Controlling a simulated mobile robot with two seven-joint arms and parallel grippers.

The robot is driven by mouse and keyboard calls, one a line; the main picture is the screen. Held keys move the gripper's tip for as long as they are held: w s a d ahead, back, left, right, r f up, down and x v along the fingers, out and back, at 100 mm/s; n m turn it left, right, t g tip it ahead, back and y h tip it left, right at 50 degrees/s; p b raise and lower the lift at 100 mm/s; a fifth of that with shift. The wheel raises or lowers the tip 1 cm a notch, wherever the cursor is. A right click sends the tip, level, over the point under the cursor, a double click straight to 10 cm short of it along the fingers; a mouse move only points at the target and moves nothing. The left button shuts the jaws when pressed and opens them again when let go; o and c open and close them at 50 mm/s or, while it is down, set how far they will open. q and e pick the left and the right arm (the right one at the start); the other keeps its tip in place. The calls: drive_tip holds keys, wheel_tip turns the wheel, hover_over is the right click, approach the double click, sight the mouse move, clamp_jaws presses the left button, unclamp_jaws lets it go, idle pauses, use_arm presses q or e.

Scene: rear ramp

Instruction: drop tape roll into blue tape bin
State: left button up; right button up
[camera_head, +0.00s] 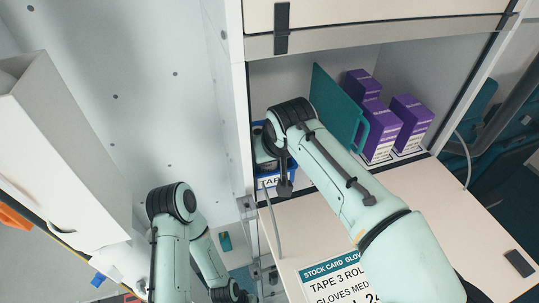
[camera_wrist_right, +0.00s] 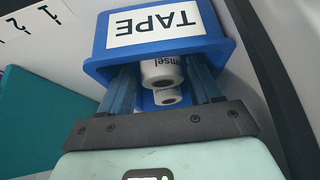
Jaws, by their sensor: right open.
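The blue tape bin (camera_wrist_right: 222,50) with its white TAPE label (camera_wrist_right: 155,24) fills the upper middle of the right wrist view. In the head view the bin (camera_head: 291,176) stands at the left end of the shelf, mostly covered by my right arm. My right gripper (camera_wrist_right: 162,66) is open, its two fingers reaching into the bin. A white tape roll (camera_wrist_right: 161,73) with dark print is between the fingers, with a gap on each side. Another white roll (camera_wrist_right: 166,97) lies nearer the camera in the bin. My left gripper is not visible; only the left arm shows.
A teal panel (camera_head: 333,107) stands upright right of the bin, with several purple glove boxes (camera_head: 381,135) beyond it. A shelf wall (camera_head: 241,100) rises close left of the bin. A stock card (camera_head: 333,277) lies on the counter (camera_head: 440,200), which has free room at right.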

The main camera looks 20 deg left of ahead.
drive_tip(key=v, duration=1.3)
drive_tip(key=shift+w+r, duration=0.2)
drive_tip(key=shift+a, duration=0.15)
